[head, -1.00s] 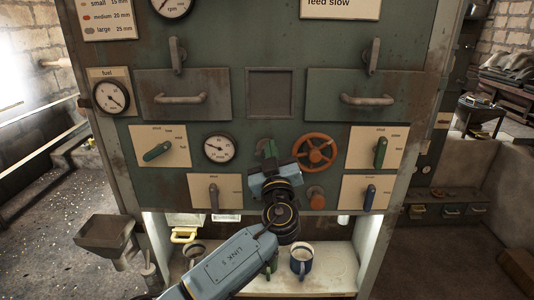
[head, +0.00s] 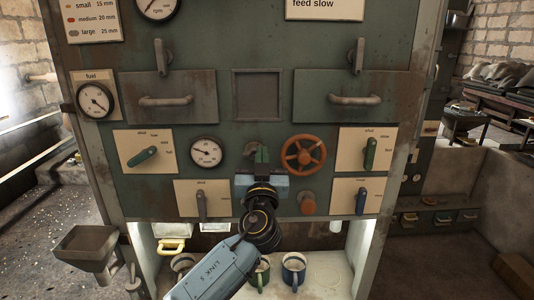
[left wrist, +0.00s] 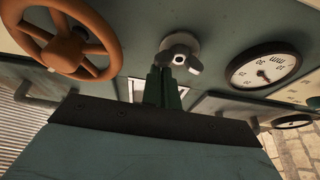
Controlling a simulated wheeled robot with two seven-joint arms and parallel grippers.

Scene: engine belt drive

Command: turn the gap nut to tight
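A grey wing nut (left wrist: 180,52) on a round boss, which I take to be the gap nut, sits on the green panel in the left wrist view. In the head view, my gripper mostly hides it; a grey edge (head: 249,150) shows. My left gripper (left wrist: 165,72) has its two dark green fingers close together, with their tips right by the nut's lower side. I see nothing between them, and contact is unclear. In the head view, the left gripper (head: 262,150) points at the panel between a gauge and a handwheel. My right gripper is out of view.
An orange handwheel (head: 303,155) is close on the right, with an orange knob (head: 308,204) below. A round gauge (head: 205,152) is on the left. Lever plates surround this area. Mugs (head: 293,270) stand on the lit shelf below my wrist.

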